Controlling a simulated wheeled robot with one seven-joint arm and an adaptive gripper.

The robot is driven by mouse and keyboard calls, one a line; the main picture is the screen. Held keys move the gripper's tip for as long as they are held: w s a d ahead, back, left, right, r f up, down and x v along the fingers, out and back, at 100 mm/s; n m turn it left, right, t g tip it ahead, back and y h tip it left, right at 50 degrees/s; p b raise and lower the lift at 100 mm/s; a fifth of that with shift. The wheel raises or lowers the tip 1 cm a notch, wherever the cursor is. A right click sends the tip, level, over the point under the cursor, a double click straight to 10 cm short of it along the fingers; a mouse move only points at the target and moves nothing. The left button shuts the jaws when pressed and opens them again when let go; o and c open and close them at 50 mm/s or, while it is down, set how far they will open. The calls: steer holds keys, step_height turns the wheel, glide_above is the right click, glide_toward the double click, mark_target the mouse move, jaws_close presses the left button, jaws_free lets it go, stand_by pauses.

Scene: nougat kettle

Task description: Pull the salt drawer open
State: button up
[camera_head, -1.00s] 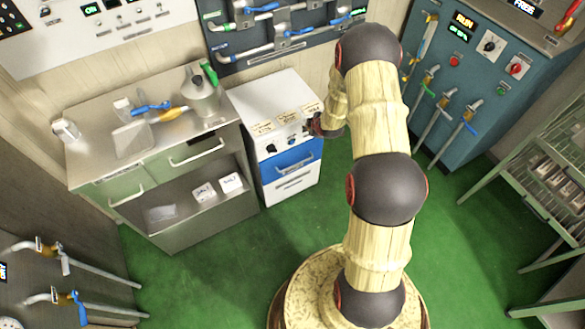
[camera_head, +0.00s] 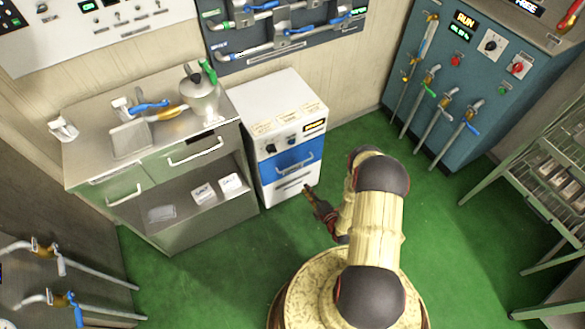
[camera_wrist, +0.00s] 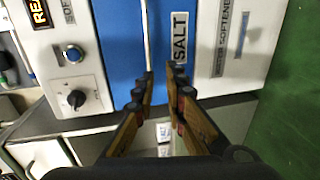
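The blue salt drawer (camera_head: 290,163) is in the white cabinet and looks closed, its front flush with the cabinet. In the wrist view, turned on its side, the blue front (camera_wrist: 120,45) bears a SALT label (camera_wrist: 179,36) and a pale bar handle (camera_wrist: 147,35). My gripper (camera_head: 307,188) is in front of the cabinet, near its lower white front. In the wrist view my gripper (camera_wrist: 161,74) has its fingers apart with nothing held. The left fingertip lines up with the handle's near end; I cannot tell whether they touch.
The white cabinet (camera_head: 277,104) has a knob (camera_wrist: 76,99) and a button (camera_wrist: 73,55) above the drawer. The lower front has its own handle (camera_wrist: 243,27). A steel counter (camera_head: 95,155) with a kettle (camera_head: 200,95) stands to the left. Green floor (camera_head: 235,245) lies clear in front.

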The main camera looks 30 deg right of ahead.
mark_target(293, 167)
steer(key=b+x, duration=0.1)
steer(key=x, duration=0.4)
steer(key=r+b+x, duration=0.1)
steer(key=b+x, duration=0.1)
steer(key=x, duration=0.2)
steer(key=r+b+x, duration=0.1)
steer(key=x, duration=0.4)
steer(key=shift+w+r, duration=0.2)
steer(key=shift+w, duration=0.35)
jaws_close()
steer(key=shift+s, duration=0.1)
